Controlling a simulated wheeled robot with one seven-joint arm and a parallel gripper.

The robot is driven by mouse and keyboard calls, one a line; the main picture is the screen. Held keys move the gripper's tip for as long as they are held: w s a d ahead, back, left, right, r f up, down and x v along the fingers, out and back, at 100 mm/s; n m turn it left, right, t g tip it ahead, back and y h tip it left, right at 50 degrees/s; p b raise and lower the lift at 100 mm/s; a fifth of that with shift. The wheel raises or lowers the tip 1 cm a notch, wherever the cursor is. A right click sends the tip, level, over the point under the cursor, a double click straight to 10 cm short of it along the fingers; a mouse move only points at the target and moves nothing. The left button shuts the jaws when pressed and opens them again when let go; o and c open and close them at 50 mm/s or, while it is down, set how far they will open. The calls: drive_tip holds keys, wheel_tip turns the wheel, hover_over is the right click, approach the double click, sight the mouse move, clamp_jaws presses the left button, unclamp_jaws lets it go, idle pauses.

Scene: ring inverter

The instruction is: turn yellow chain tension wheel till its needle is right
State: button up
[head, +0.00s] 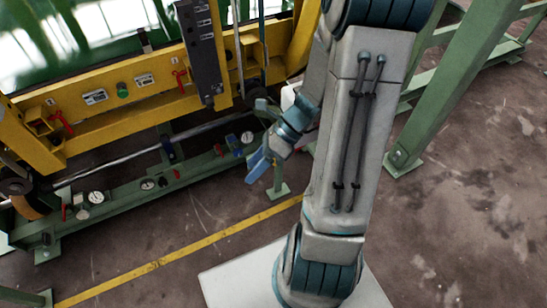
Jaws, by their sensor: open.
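My gripper (258,167), with blue fingers, hangs in front of the right part of the green lower beam (115,205). It is open, with nothing seen between its fingers. Small white dial gauges sit along this beam: one at the right (247,137) beside my gripper, one near the middle (147,184), and a pair at the left, one of them clear (96,197). Their needles are too small to read. I cannot make out a yellow chain tension wheel for certain; my arm hides part of the machine's right side.
A yellow frame (100,128) with red handles (180,77) and a dark grey column (200,50) stands above the green beam. A green post (440,85) stands at the right. Floor with a yellow line (160,263) lies open in front.

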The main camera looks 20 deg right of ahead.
drive_tip(key=w+d+f+n+t+h+b, duration=0.25)
drive_tip(key=d+f+n+t+b, duration=0.35)
drive_tip(key=f, duration=0.6)
drive_tip(key=w+d+f+n+t+h+b, duration=0.2)
drive_tip(key=d+f+n+t+h+b, duration=0.25)
drive_tip(key=f+n+t, duration=0.55)
drive_tip(key=w+d+f+n+t+h+b, duration=0.25)
drive_tip(key=d+f+n+b, duration=0.3)
drive_tip(key=f, duration=0.85)
drive_tip(key=w+b, duration=0.3)
drive_tip(key=w, duration=1)
drive_tip(key=shift+d+f+n, duration=0.15)
drive_tip(key=shift+d+n, duration=0.05)
drive_tip(key=shift+n, duration=0.15)
drive_tip(key=shift+t, duration=0.25)
drive_tip(key=c, duration=1)
